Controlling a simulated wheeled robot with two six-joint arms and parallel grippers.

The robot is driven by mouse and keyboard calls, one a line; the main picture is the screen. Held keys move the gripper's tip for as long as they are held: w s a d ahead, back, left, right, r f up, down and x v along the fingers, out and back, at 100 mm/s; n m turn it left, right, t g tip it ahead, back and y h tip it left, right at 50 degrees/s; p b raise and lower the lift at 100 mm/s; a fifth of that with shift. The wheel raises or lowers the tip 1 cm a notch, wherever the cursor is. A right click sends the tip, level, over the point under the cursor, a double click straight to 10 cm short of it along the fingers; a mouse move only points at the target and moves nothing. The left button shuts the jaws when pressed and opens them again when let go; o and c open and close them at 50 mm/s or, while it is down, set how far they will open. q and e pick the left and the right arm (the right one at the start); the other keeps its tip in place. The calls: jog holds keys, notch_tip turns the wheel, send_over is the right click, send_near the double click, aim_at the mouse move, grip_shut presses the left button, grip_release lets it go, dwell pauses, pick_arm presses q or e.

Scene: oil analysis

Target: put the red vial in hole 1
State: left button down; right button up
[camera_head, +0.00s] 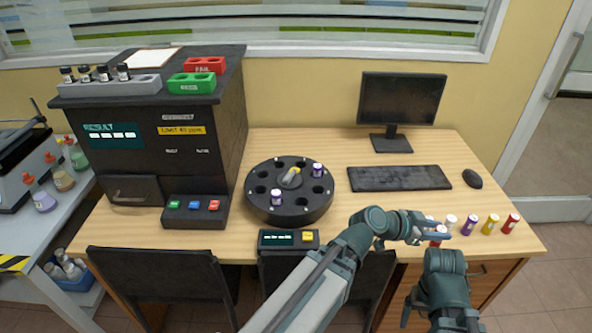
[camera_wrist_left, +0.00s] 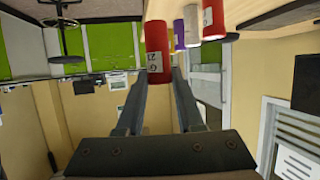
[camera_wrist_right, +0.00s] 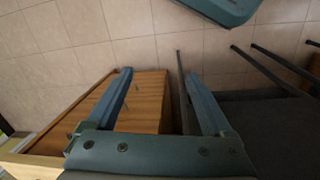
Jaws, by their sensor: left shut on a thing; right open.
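A red vial (camera_head: 437,233) is held between the fingertips of my left gripper (camera_head: 432,227), over the desk's front right. In the left wrist view the red vial (camera_wrist_left: 157,45), with a white label, sits between the shut fingers (camera_wrist_left: 160,78). The black round carousel (camera_head: 290,215) stands mid-desk with a ring of holes. Purple vials (camera_head: 276,197) (camera_head: 317,170) stand in two of them. I cannot read which hole is 1. My right gripper (camera_wrist_right: 158,85) is open and empty, low in front of the desk drawers.
White (camera_head: 450,221), purple (camera_head: 469,224), yellow (camera_head: 491,224) and another red vial (camera_head: 512,222) stand in a row at right. A keyboard (camera_head: 400,178), mouse (camera_head: 472,179) and monitor (camera_head: 400,100) lie behind. A small display box (camera_head: 289,239) sits before the carousel. Chairs (camera_head: 165,285) stand in front.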

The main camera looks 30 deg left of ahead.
jog(key=shift+o, duration=0.7)
notch_tip(320, 180, up, 2)
jog(key=shift+r+p, duration=0.2)
jog(key=shift+p, duration=0.7)
pick_arm(q)
jog(key=w+a+r+n+t+y+p, duration=0.25)
jog(key=w+a, duration=0.25)
jog(key=a, duration=0.6)
jog(key=w+a+r+n+t+y+p, duration=0.1)
jog(key=w+a+r+n+y, duration=0.2)
jog(key=a, duration=0.8)
jog(key=a+r+n+y+p, duration=0.2)
jog(key=a, duration=1)
jog(key=a+r+n+y+p, duration=0.1)
jog(key=a+r+y+p, duration=0.1)
jog(key=a, duration=1)
pick_arm(e)
notch_tip(320, 180, up, 7)
pick_arm(q)
jog(key=shift+t, duration=0.35)
jog(key=f+b, duration=0.6)
jog(key=b, duration=0.1)
jog(key=f+b, duration=0.3)
jog(key=f, duration=0.1)
jog(key=shift+w+d+f, duration=0.1)
jog(key=shift+w+d, duration=0.1)
jog(key=shift+w, duration=0.2)
pick_arm(e)
notch_tip(320, 180, down, 10)
